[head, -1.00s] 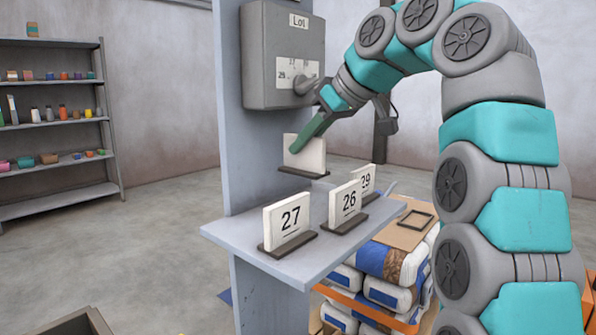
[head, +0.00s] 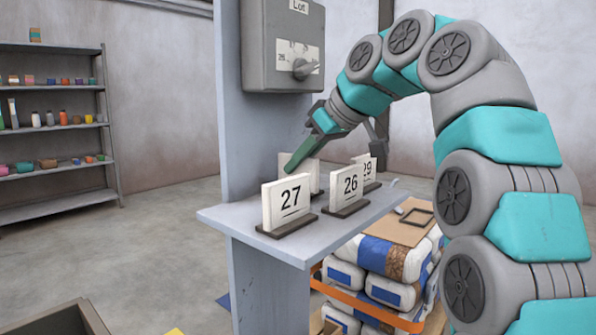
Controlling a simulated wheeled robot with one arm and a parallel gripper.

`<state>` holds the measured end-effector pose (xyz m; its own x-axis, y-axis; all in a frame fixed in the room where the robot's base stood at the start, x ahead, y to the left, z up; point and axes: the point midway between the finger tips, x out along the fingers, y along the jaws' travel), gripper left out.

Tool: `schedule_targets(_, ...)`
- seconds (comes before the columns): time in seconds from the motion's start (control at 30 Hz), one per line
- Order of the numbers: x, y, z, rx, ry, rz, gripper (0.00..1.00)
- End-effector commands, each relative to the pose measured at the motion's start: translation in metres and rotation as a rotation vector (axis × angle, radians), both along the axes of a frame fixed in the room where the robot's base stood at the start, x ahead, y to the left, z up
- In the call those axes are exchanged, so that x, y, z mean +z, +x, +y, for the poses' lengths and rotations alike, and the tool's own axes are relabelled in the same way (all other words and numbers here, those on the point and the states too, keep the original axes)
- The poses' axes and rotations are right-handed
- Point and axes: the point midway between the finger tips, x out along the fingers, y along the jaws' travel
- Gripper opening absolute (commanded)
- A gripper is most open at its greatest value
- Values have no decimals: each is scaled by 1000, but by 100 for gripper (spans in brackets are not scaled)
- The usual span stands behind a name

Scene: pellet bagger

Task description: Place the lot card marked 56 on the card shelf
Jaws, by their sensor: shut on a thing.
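My gripper (head: 297,158) is shut on a white card (head: 315,177) with a dark base. The held card stands about upright, low over the back of the grey shelf (head: 225,219), behind the card marked 27 (head: 288,203). A green finger covers part of its face, and no number can be read on it. I cannot tell whether its base touches the shelf. The card marked 26 (head: 347,187) and the card marked 29 (head: 368,167) stand upright in dark bases to the right. No number 56 shows.
A grey box with a dial (head: 284,45) hangs on the upright panel above the shelf. White and blue sacks (head: 390,260) are stacked at the lower right. A rack (head: 60,120) with small items stands at the far left. The shelf's front left corner is bare.

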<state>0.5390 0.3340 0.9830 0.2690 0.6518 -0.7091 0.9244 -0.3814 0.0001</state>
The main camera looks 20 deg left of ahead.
Motion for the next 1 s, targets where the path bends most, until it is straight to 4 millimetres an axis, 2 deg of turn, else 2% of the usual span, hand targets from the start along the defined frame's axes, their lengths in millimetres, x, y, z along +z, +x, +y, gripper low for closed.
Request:
schedule_targets(0.5, -10, 2, 3, -2, 2, -1, 0)
schedule_targets(0.53, -9, 2, 3, -2, 2, -1, 16)
schedule_targets(0.77, -8, 2, 3, -2, 2, -1, 42)
schedule_targets(1.0, -8, 2, 3, -2, 1, -1, 44)
